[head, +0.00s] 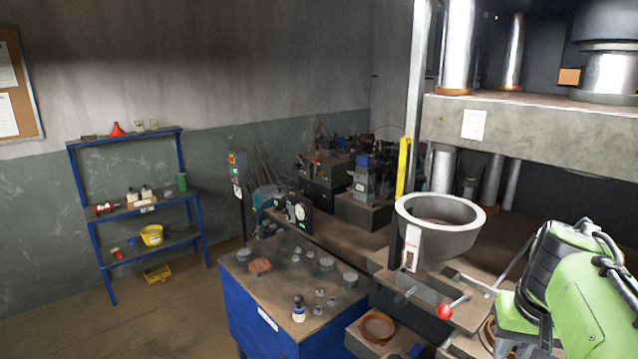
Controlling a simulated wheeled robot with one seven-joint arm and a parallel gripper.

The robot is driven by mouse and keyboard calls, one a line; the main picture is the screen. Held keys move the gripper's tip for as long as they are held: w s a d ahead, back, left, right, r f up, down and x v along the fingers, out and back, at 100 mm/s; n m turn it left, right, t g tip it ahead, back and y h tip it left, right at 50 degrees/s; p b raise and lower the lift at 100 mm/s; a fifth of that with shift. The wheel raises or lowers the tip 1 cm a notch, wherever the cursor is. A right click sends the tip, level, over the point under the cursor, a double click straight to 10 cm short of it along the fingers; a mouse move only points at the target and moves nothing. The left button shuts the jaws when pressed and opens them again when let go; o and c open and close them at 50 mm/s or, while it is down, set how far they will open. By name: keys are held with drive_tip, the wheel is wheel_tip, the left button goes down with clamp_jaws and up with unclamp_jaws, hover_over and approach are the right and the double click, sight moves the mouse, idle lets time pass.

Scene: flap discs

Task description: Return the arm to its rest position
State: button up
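My green and black arm (582,290) shows at the lower right edge of the head view. It is bent, with its links close to the camera and cut off by the frame's edge. I cannot make out my gripper's fingers in this view. I see nothing held.
Left of my arm stand a grey round bowl (440,247) and a lever with a red knob (445,311). A blue-sided table (262,318) bears several small metal parts and a bottle (299,308). A large press (540,125) rises behind. Floor (150,325) is clear at left.

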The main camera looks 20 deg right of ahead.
drive_tip(key=s+a+f+n+t, duration=0.1)
drive_tip(key=a+n, duration=0.1)
drive_tip(key=a, duration=0.6)
drive_tip(key=s+a+f+n+t+y, duration=0.1)
drive_tip(key=s+a+f+n, duration=0.1)
drive_tip(key=a, duration=0.7)
drive_tip(key=s+a+f+n+t+b, duration=0.1)
drive_tip(key=a+n, duration=0.2)
drive_tip(key=a, duration=0.6)
drive_tip(key=shift+s+f+t, duration=0.25)
drive_tip(key=shift+f+t, duration=0.05)
